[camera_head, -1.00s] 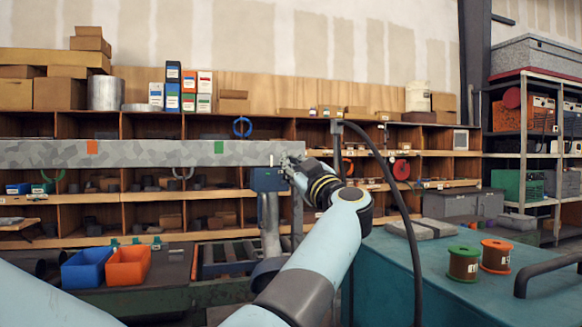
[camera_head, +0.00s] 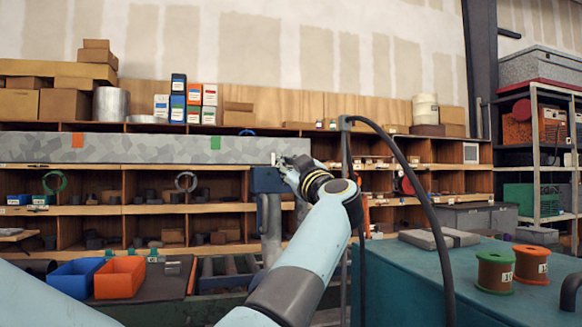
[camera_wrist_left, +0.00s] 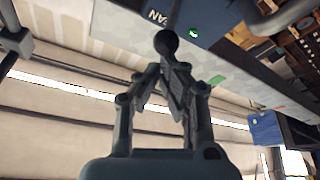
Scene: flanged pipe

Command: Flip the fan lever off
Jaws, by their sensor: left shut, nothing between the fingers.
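The fan lever shows in the left wrist view as a dark rod with a round black knob (camera_wrist_left: 166,42). It stands by a dark blue panel (camera_wrist_left: 210,14) with a "FAN" label and a lit green lamp (camera_wrist_left: 193,32). My left gripper (camera_wrist_left: 174,68) is shut and empty, its fingertips just below the knob in the picture; I cannot tell whether they touch it. In the head view my left gripper (camera_head: 284,166) is beside the blue box (camera_head: 267,181) at the end of the grey beam (camera_head: 150,148). The lever is not clear there. My right gripper is out of view.
A black hose (camera_head: 425,205) arches right of my left arm. A teal bench (camera_head: 400,275) with two wire spools (camera_head: 494,270) (camera_head: 531,263) stands at right. Blue (camera_head: 75,277) and orange (camera_head: 120,277) bins sit at lower left. Wooden shelving (camera_head: 215,185) lies behind.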

